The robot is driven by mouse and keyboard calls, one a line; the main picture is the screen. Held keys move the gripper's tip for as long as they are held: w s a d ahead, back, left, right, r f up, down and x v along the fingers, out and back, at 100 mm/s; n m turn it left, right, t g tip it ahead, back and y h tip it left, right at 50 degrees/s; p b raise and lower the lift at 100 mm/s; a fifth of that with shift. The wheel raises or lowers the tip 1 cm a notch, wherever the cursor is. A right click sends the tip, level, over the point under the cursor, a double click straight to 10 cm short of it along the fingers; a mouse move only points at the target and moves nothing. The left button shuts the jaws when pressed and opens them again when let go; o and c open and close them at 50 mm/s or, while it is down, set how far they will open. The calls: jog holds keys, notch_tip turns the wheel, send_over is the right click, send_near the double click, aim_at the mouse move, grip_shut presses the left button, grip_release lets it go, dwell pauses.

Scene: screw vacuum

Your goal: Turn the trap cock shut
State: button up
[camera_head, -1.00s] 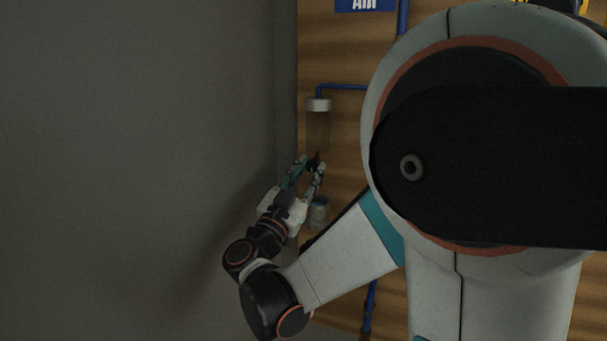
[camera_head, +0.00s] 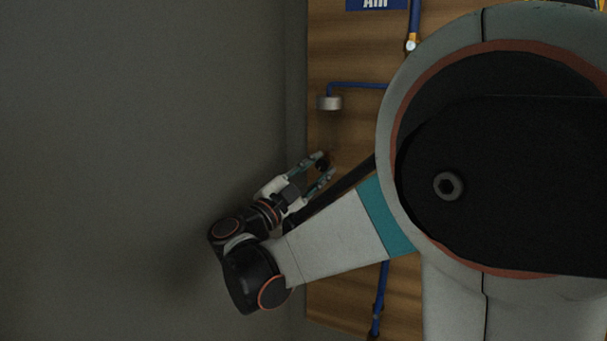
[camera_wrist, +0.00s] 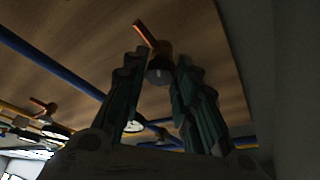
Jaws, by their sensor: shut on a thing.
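The trap cock (camera_wrist: 158,66) is on the wooden board, with a dark, brass-tinted body and a copper-coloured lever (camera_wrist: 145,33) pointing up-left in the wrist view. My gripper (camera_wrist: 155,65) has its two green fingers on either side of the body, with the lever projecting beyond the fingertips. In the head view my gripper (camera_head: 327,166) reaches the board's left edge from the lower left, shut on the cock, a small dark shape there. The exact finger contact is too dark to see.
A blue pipe ends in a grey cap (camera_head: 329,103) above my gripper. A plain grey wall (camera_head: 150,120) stands to the left. In the wrist view, a blue pipe (camera_wrist: 50,68) and another copper-handled valve (camera_wrist: 44,106) are at left. My arm hides much of the board.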

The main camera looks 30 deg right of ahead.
jog(key=shift+r+m+g+y, duration=0.1)
jog(key=shift+m+g+y, duration=0.3)
jog(key=shift+m, duration=1.1)
jog(key=shift+m+g, duration=0.3)
jog(key=o, duration=1)
jog(key=shift+o, duration=0.2)
